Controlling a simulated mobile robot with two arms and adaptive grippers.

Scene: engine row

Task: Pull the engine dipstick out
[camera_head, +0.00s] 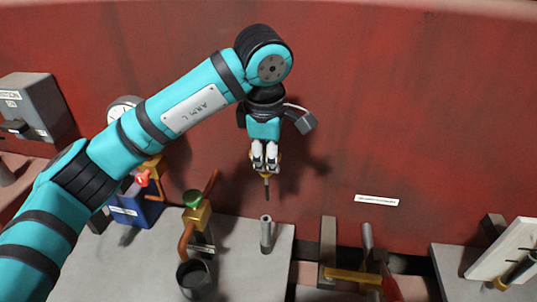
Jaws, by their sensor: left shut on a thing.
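My left gripper (265,165) hangs pointing down in front of the red wall. It is shut on the dipstick (267,188), whose yellow top shows at the fingers and whose short dark rod points down below them. A grey upright tube (266,236) stands on the grey block below. A gap shows between the rod's lower end and the tube's mouth, so the dipstick appears clear of the tube. The fingers hide part of the dipstick's handle. My right gripper is not in view.
A brass fitting with a green cap (192,198) and copper pipe stands left of the tube, above a dark round cup (193,278). A blue box (137,211) sits further left. A yellow bar (352,276) and a tilted white panel (503,250) are at right.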

